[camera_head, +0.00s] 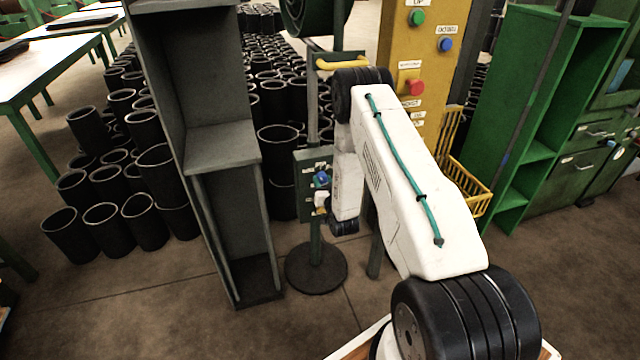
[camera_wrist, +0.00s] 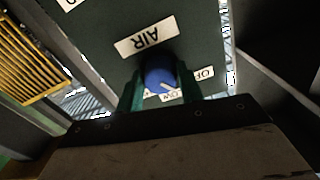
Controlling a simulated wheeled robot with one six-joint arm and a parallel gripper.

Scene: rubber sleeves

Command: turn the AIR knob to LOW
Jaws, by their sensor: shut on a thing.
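In the wrist view a blue round knob (camera_wrist: 158,74) sits on a dark green panel (camera_wrist: 105,22), beside an upside-down AIR label (camera_wrist: 146,38). My gripper (camera_wrist: 161,79) is shut on this knob, one green finger on each side. A white pointer mark on the knob points down and right in the picture, toward the LOW label (camera_wrist: 172,96). The OFF label (camera_wrist: 205,75) is to the right, partly cut by a finger. Another label is mostly hidden. In the head view the panel box (camera_head: 303,187) stands on a post; my arm hides most of the gripper.
A grey open shelf (camera_head: 222,146) stands close left of the post. A yellow control column (camera_head: 433,62) with push buttons and a yellow wire basket (camera_head: 466,186) are behind my arm. Many black rubber sleeves (camera_head: 103,223) stand on the floor at left. A green cabinet (camera_head: 520,105) is at right.

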